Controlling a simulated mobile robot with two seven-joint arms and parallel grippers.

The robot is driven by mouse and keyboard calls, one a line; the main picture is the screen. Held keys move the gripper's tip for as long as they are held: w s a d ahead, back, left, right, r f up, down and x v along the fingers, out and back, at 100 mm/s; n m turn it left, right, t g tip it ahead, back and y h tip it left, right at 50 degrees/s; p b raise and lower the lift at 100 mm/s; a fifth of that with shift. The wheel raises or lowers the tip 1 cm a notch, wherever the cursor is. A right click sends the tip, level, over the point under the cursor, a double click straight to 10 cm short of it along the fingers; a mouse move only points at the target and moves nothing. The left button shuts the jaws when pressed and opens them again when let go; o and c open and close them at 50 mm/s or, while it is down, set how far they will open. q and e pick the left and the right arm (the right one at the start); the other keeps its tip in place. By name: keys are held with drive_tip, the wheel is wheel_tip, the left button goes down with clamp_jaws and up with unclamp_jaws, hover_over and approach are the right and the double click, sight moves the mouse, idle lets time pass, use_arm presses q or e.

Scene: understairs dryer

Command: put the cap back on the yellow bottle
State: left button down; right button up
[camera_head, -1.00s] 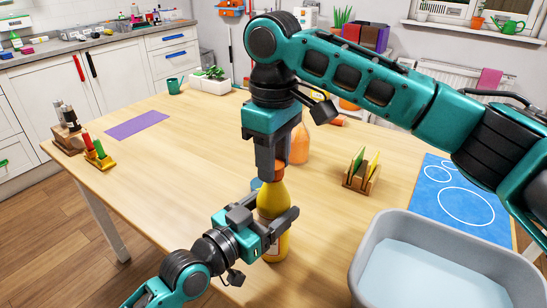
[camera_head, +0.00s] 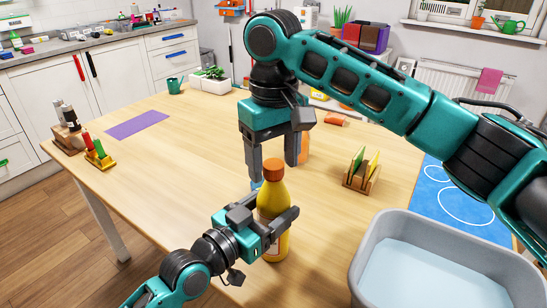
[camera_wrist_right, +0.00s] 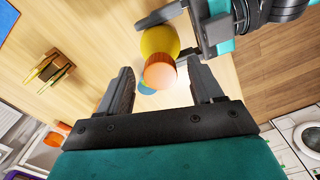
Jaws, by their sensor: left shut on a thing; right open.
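The yellow bottle (camera_head: 273,205) stands upright on the table, with an orange-brown cap (camera_head: 273,167) sitting on its top. My left gripper (camera_head: 283,222) is shut around the bottle's body. My right gripper (camera_head: 272,165) is open and empty, above and a little behind the cap, with its fingers pointing down. In the right wrist view the cap (camera_wrist_right: 160,72) shows on the yellow bottle (camera_wrist_right: 160,38), just beyond and between the open fingertips, apart from them. I cannot tell whether the cap is tightened.
An orange bottle (camera_head: 304,146) stands partly hidden behind my right gripper. A small blue-green item is mostly hidden by the yellow bottle. A wooden rack (camera_head: 361,174) and a grey tub (camera_head: 440,230) lie to the right. The table's left half is mostly clear.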

wheel_tip(320, 180, up, 12)
idle(0.4)
use_arm(q)
unclamp_jaws()
use_arm(e)
drive_tip(key=shift+f, duration=0.1)
use_arm(q)
drive_tip(key=v, duration=1.3)
drive_tip(key=shift+p, duration=0.3)
use_arm(e)
drive_tip(key=shift+r, duration=0.3)
